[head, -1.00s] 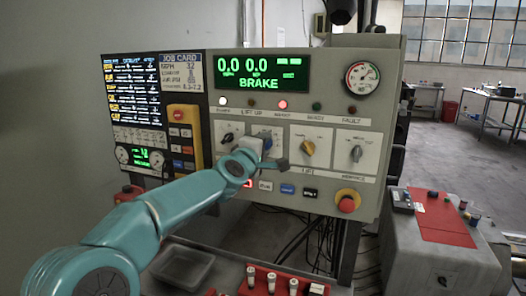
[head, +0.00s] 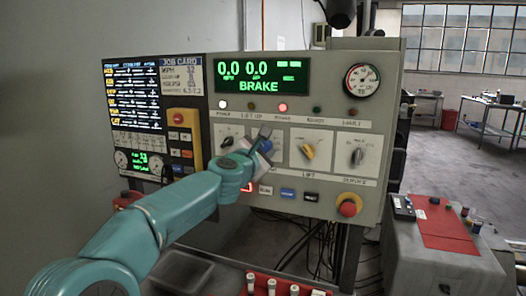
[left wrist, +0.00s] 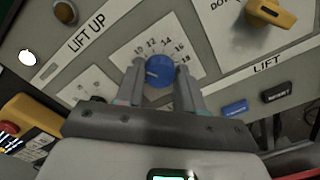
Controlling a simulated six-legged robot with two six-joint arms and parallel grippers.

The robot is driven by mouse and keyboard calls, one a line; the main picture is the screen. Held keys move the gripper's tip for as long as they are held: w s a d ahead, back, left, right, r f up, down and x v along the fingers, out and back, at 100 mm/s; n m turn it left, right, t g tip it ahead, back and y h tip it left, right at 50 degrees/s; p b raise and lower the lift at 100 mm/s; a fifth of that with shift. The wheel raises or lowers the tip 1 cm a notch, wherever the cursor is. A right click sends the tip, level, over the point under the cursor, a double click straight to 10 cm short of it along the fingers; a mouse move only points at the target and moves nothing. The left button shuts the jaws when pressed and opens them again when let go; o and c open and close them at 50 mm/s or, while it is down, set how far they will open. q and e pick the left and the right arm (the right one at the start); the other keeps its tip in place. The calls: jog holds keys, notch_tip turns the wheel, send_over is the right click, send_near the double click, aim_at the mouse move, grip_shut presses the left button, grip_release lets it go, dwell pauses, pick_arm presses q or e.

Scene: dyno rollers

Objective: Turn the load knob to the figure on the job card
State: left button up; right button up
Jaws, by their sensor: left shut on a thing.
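The load knob (left wrist: 159,71) is a round blue knob on the grey panel, with a printed scale in which I read 10 to 18. A pale mark shows toward its left side in the left wrist view. My left gripper (head: 264,141) is at the knob with one finger on each side, shut on it; in the head view the gripper mostly hides the knob. My right gripper is not in view.
A yellow knob (head: 308,150) and a dark knob (head: 357,155) sit right of the load knob. Below are small push buttons and a red stop button (head: 348,208). The green display (head: 262,75) reads 0.0, 0.0 and BRAKE. A red rack (head: 285,289) stands below.

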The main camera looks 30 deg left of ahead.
pick_arm(q)
jog(key=shift+f+n, duration=0.15)
jog(key=shift+n, duration=1.05)
jog(key=o, duration=1)
jog(key=shift+s, duration=0.1)
jog(key=shift+s+b, duration=0.35)
jog(key=shift+b, duration=0.1)
jog(key=b+v, duration=0.2)
jog(key=v, duration=1.3)
jog(key=shift+s+d, duration=0.2)
jog(key=shift+d, duration=0.05)
